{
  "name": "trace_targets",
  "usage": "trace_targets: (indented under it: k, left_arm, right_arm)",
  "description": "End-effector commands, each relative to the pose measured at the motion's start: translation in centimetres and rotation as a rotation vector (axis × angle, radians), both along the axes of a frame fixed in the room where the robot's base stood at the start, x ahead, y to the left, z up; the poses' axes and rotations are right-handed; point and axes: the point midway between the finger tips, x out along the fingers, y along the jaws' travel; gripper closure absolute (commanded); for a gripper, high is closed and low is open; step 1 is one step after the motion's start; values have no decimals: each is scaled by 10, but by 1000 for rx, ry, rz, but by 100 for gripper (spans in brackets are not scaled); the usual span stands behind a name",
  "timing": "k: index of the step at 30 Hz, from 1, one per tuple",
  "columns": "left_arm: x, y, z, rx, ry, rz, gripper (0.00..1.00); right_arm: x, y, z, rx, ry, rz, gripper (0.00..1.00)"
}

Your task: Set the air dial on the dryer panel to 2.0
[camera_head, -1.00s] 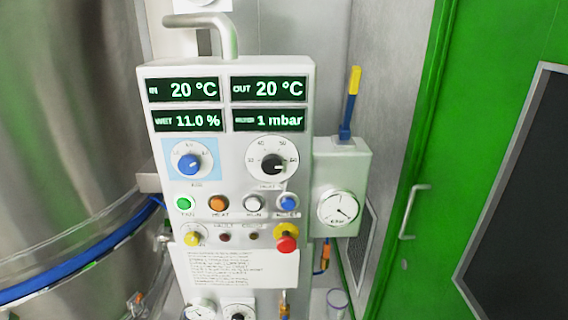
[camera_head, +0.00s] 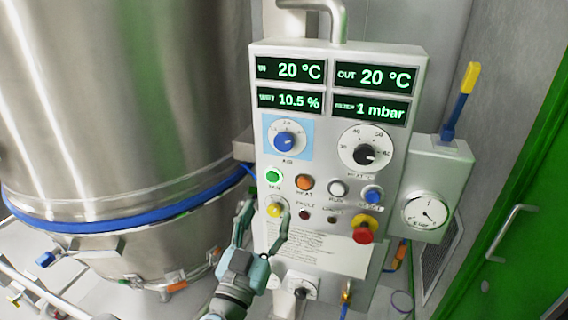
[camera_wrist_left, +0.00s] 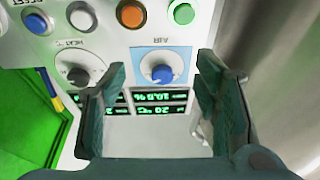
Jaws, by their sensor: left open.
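The dryer panel (camera_head: 262,225) is a white box with green displays reading 20 °C, 20 °C, 10.5 % and 1 mbar. Its air dial is a blue knob (camera_head: 284,139) on a light blue plate at the upper left; the exact setting is too small to read. In the left wrist view the panel appears upside down, and the blue knob (camera_wrist_left: 161,74) shows between the two open fingers (camera_wrist_left: 160,80), apart from both. My right gripper is out of view.
A black-knobbed heat dial (camera_head: 365,155) sits right of the air dial. Green, orange, white and blue buttons run below, with a red emergency knob (camera_head: 363,234). A gauge box (camera_head: 428,195) adjoins on the right; a large steel vessel (camera_head: 120,100) stands on the left.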

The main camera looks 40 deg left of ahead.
Motion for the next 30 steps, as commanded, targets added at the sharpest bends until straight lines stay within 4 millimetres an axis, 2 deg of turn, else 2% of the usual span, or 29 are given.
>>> trace_targets:
  k: [1,4,8,11,18,23,26,30]
  left_arm:
    - [-9,-3,26,-6,-69,-8,44]
    - [-16,-5,52,-18,-144,-16,44]
    - [-1,0,59,-18,-156,-18,44]
    - [21,8,66,-16,-157,-19,44]
    - [64,25,74,-19,-153,-13,44]
    - [80,31,84,-18,-148,-14,44]
    - [94,36,100,-18,-140,-16,44]
    - [104,39,106,-18,-141,-16,44]
  right_arm:
    - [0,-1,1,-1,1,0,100]
    - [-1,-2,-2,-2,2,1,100]
    - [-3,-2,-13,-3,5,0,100]
    - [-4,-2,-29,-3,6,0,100]
    - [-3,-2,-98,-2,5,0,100]
    - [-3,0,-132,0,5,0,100]
    - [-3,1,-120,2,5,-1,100]
    - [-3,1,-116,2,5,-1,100]
